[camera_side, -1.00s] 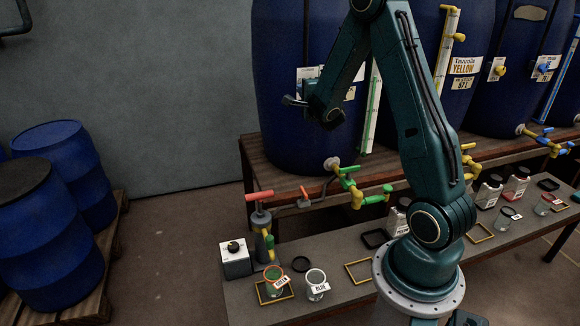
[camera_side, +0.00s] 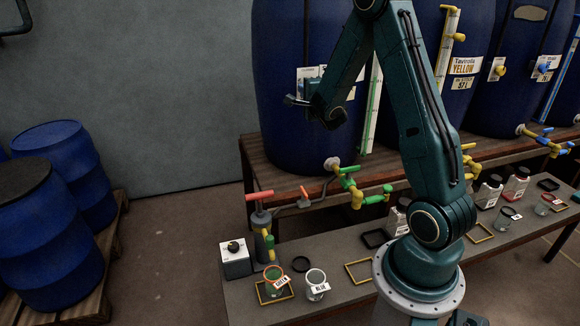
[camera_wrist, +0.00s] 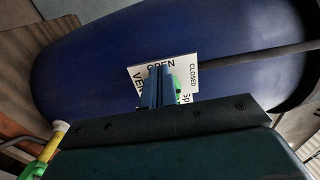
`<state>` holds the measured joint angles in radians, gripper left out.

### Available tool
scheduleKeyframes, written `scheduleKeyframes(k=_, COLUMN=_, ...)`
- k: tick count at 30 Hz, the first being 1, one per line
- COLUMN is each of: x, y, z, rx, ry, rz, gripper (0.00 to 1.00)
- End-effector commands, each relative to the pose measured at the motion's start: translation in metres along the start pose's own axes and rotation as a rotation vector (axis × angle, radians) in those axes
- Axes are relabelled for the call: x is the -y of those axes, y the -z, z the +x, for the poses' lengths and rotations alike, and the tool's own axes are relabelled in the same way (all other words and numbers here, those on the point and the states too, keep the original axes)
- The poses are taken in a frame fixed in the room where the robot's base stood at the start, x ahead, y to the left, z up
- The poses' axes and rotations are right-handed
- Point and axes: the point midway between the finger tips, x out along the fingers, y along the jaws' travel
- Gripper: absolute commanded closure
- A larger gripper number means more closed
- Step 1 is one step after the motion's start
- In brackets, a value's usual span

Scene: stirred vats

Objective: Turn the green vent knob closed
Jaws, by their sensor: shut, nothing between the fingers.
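The green vent knob (camera_wrist: 177,88) shows only in part in the wrist view, behind my fingers and in front of a white vent plate (camera_wrist: 193,68) lettered "OPEN" and "CLOSED". The plate is on the blue vat (camera_wrist: 90,70). My gripper (camera_wrist: 160,72) is shut and empty, its fingers covering the middle of the plate and part of the knob. I cannot tell whether they touch the knob. In the side view my gripper (camera_side: 292,100) is by the front of the left vat (camera_side: 285,40), and the knob is hidden there.
Below the vat are a green and yellow tap (camera_side: 350,185) and a red-handled valve (camera_side: 304,195). A green sight tube (camera_side: 371,105) stands right of the plate.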

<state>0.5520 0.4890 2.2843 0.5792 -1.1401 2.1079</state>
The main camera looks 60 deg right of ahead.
Motion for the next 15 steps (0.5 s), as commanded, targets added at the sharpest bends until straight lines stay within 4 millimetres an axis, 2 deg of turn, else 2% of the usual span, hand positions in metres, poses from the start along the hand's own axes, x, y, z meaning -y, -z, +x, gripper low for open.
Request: scheduleKeyframes(k=15, x=-0.0012, y=-0.0065, z=0.0001, rx=-0.004, ry=-0.003, rz=-0.002, gripper=1.0)
